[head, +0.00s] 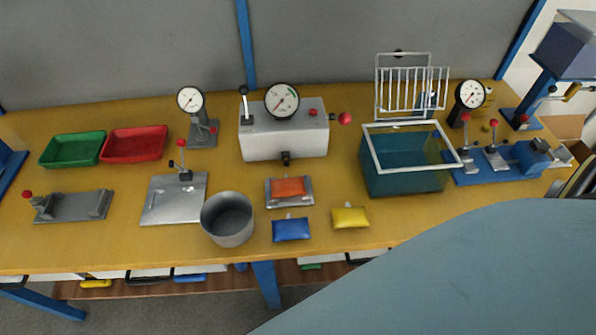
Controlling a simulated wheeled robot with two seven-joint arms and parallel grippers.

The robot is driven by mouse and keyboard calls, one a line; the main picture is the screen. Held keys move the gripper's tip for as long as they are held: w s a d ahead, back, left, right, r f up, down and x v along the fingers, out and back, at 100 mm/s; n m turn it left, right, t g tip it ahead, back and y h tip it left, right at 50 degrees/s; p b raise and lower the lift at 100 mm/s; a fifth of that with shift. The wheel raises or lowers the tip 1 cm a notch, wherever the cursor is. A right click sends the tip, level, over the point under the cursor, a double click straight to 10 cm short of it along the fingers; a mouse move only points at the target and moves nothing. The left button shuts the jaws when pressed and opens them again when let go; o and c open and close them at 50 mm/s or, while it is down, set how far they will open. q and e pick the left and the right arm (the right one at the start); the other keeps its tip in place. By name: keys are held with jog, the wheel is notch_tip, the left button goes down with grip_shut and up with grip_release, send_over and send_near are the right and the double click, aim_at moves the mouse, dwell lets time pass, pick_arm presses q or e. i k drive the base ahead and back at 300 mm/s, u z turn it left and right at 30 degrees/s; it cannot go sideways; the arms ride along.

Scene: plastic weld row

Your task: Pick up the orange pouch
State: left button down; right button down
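The orange pouch (289,187) lies flat on a small grey metal plate (301,204), in front of the grey machine with a gauge, near the middle of the table. A blue pouch (291,229) lies just in front of the plate, and a yellow pouch (350,217) lies to its right. Neither of my grippers shows in the head view. A large smooth blue-grey shape covers the lower right corner and hides part of the table's front edge there.
A grey metal pot (228,219) stands close left of the plate. A teal tank (404,183) with a raised wire rack (411,92) stands to the right. The grey gauge machine (262,140) is behind. Green (72,150) and red (135,145) trays lie at left.

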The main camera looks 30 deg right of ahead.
aim_at(288, 186)
jog(key=z, duration=0.75)
jog(key=k, duration=0.4)
jog(key=z, duration=0.15)
jog(key=i, duration=0.45)
jog(key=z, duration=1.3)
jog(key=k, duration=0.9)
jog(key=u, duration=1.3)
jog(key=i, duration=0.5)
jog(key=z, duration=0.05)
